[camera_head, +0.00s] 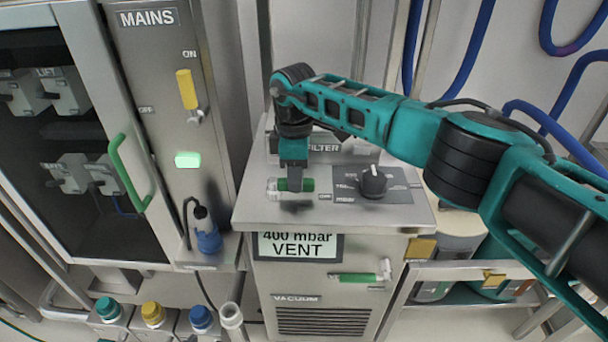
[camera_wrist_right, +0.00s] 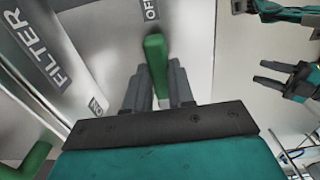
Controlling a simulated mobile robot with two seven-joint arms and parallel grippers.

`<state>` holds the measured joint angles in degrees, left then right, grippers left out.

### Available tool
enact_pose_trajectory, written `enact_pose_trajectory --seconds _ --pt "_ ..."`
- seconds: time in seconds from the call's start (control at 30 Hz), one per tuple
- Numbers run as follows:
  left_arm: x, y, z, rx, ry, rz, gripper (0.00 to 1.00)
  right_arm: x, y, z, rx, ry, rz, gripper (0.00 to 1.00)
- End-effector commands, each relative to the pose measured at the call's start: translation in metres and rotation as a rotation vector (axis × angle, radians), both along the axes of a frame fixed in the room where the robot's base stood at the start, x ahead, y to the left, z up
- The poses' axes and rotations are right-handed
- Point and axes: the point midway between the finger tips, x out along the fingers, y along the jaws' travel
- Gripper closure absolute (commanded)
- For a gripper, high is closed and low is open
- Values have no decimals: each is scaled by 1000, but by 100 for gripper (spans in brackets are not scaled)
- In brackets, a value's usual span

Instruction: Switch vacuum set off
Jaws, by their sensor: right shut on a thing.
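The vacuum set (camera_head: 258,205) is a grey metal cabinet marked VACUUM, with a display (camera_head: 298,246) that reads 400 mbar VENT. A green switch handle (camera_head: 308,185) is on its top and also shows in the right wrist view (camera_wrist_right: 155,55), with an OFF label (camera_wrist_right: 151,9) beyond its tip and an ON label (camera_wrist_right: 97,106) to the left. My right gripper (camera_wrist_right: 158,85) is shut on this handle, one finger on each side. In the head view the gripper (camera_head: 293,182) partly hides it. My left gripper (camera_wrist_right: 272,74) shows in the right wrist view, open and empty.
A black knob (camera_head: 373,181) and the FILTER label (camera_head: 322,147) are close to my right gripper. A green-white valve handle (camera_head: 358,277) is on the cabinet front. The MAINS panel (camera_head: 160,75) with a yellow lever (camera_head: 187,90) stands to the left. Blue hoses (camera_head: 470,45) hang behind.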

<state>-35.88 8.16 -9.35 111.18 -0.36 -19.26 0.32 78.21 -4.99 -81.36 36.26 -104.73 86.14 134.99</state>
Motion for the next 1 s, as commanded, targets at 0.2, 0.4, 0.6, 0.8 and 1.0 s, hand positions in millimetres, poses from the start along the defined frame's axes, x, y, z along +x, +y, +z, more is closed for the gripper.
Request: enact_pose_trajectory --seconds 0.2,0.4,0.6,0.8,1.0 --pt "0 0 0 0 0 0 57 0 1 0 0 1 -15 100" --pt "0 0 0 0 0 0 57 0 1 0 0 2 -16 100" --pt "0 0 0 0 -1 0 57 0 1 0 0 2 -13 59" --pt "0 0 0 1 -1 -1 57 0 1 0 0 1 -11 51" --pt "0 0 0 1 -1 0 57 0 1 5 0 0 -9 51"
